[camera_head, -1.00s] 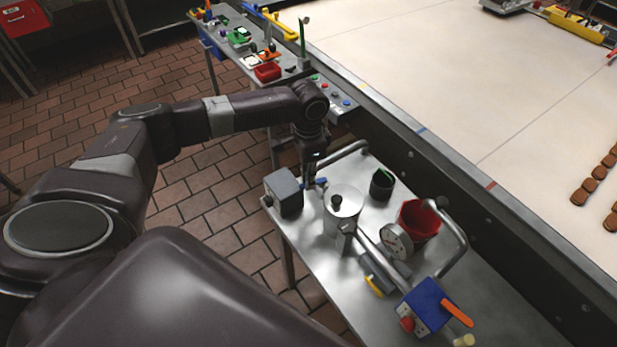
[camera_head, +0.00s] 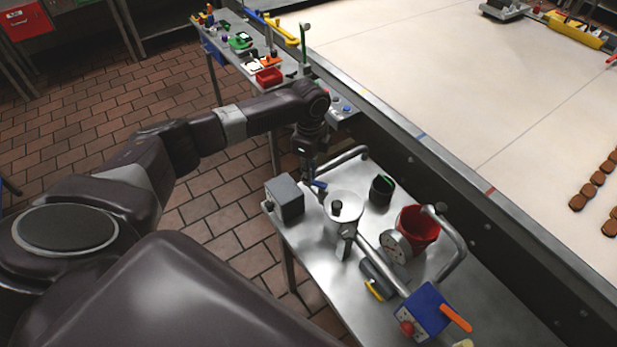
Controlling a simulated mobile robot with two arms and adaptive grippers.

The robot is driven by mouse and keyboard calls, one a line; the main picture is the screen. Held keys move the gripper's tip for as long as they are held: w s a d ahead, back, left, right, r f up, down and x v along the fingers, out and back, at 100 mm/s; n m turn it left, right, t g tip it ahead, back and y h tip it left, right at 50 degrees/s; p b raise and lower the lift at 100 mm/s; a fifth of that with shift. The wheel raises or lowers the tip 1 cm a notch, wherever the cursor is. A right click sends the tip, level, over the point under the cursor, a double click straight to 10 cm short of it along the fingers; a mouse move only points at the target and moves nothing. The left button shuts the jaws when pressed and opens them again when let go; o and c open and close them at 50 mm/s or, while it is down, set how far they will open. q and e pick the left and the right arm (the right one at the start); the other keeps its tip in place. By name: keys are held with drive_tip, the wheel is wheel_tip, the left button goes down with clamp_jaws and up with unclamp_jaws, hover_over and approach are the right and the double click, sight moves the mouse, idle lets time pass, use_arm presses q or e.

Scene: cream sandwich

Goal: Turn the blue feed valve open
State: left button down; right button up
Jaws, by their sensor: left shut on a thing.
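The valve body under the handle is mostly hidden. My right gripper is not in view.
Close around the gripper are a grey box (camera_head: 286,198), a steel hopper (camera_head: 343,207), a bent steel pipe (camera_head: 342,160) and a dark cup (camera_head: 381,190). A red funnel (camera_head: 418,229), a dial gauge (camera_head: 396,246) and a blue box (camera_head: 427,306) with an orange lever stand further right.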

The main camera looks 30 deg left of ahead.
use_arm(q)
drive_tip(key=w+m, duration=0.1)
drive_tip(key=m, duration=0.1)
drive_tip(key=w+m+b, duration=0.1)
drive_tip(key=m, duration=0.2)
drive_tip(key=shift+w+r, duration=0.1)
idle(0.7)
drive_tip(key=c, duration=1.9)
unclamp_jaws()
drive_tip(key=shift+c, duration=0.2)
wheel_tip(320, 180, up, 12)
